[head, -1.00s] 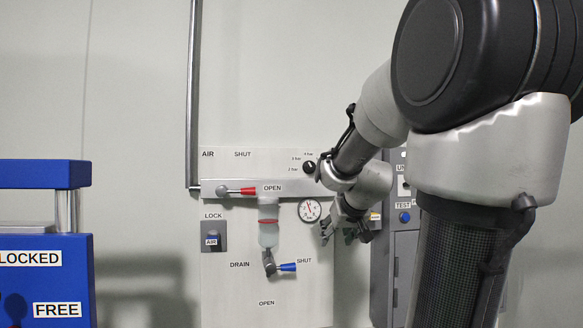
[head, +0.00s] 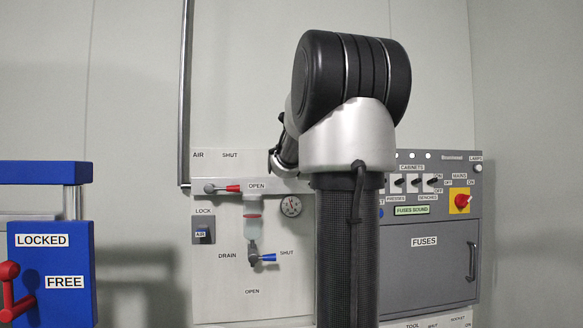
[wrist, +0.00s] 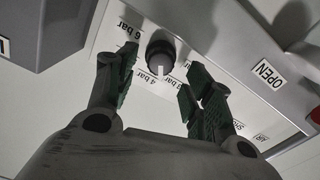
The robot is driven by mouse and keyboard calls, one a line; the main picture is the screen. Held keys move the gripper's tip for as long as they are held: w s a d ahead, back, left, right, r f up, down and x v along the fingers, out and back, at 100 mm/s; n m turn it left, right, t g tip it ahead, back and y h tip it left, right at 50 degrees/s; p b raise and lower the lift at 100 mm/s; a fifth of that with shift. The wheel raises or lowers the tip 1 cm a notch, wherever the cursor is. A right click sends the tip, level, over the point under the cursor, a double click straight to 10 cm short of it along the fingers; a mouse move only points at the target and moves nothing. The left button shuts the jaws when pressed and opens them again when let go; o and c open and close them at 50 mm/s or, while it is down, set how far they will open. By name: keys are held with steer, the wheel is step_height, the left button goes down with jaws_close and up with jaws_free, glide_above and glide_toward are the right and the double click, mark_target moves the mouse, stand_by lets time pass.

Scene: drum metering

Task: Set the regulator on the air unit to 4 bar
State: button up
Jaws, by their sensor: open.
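The regulator knob (wrist: 161,50) is dark and round with a white pointer line. In the wrist view its line points down the picture, between the "4 bar" label and a label partly covered by a finger. A "6 bar" label shows at upper left. My gripper (wrist: 160,70) is open, with one green-padded finger at each side of the knob; I cannot tell whether they touch it.
A red-handled lever (head: 225,188) lies by OPEN, and a blue-handled drain lever (head: 262,257) points at SHUT. A grey fuse cabinet (head: 425,270) with a red switch (head: 462,201) stands at right. A blue machine (head: 45,245) with a red handle stands at left.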

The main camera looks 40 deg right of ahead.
steer(key=shift+x, duration=1.6)
steer(key=c, duration=1)
steer(key=shift+m, duration=0.4)
steer(key=shift+s+d+m, duration=0.1)
steer(key=shift+d+m, duration=0.05)
steer(key=shift+m, duration=2.55)
